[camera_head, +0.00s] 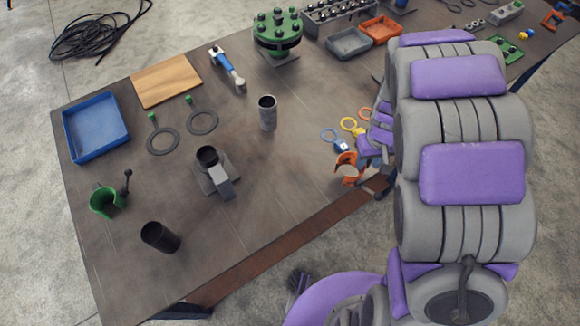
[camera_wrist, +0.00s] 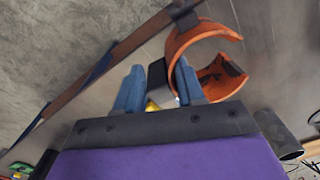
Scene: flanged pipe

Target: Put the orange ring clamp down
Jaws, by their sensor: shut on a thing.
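The orange ring clamp (camera_head: 347,169) is a C-shaped band with dark pads. It shows near the table's front edge in the head view, just left of my gripper (camera_head: 370,172). In the wrist view the clamp (camera_wrist: 205,40) is beyond my fingers, with its opening to the right. My gripper (camera_wrist: 162,88) is shut on the clamp at a dark and silver block between the two blue-grey fingers. I cannot tell whether the clamp touches the table. My arm hides part of the table on the right.
A grey pipe piece (camera_head: 268,113) and a dark pipe in a stand (camera_head: 210,160) are to the left. The table (camera_head: 280,185) is bare between these and the clamp.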

